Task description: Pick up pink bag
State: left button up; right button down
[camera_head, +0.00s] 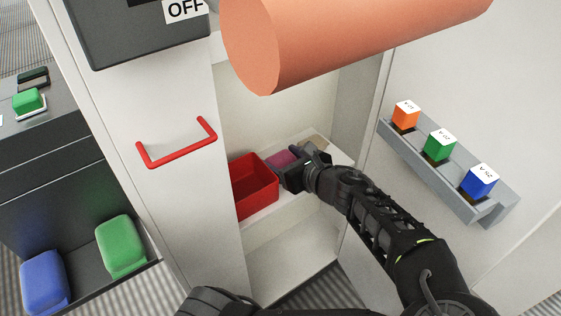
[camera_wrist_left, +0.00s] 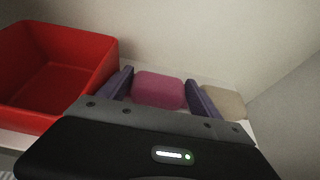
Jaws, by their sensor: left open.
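The pink bag (camera_head: 280,158) lies on the white shelf inside the cabinet, just right of a red bin. My left gripper (camera_head: 296,169) is at the bag and partly covers it in the head view. In the left wrist view the pink bag (camera_wrist_left: 158,90) shows between the two spread fingers of my left gripper (camera_wrist_left: 161,80). The gripper is open, with one finger on each side of the bag. I cannot tell whether the fingers touch it. My right gripper is not in view.
The red bin (camera_head: 256,186) stands close left of the bag, and a beige bag (camera_wrist_left: 222,102) lies to its right. A large orange drum (camera_head: 340,40) hangs above. A grey rack (camera_head: 460,190) with orange, green and blue blocks is on the right panel.

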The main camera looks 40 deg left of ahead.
aim_at(282, 158)
pick_arm(q)
jog(key=c, duration=1)
jog(key=shift+r, duration=0.15)
jog(key=shift+c, duration=0.2)
notch_tip(282, 158, up, 18)
jog(key=p, duration=0.8)
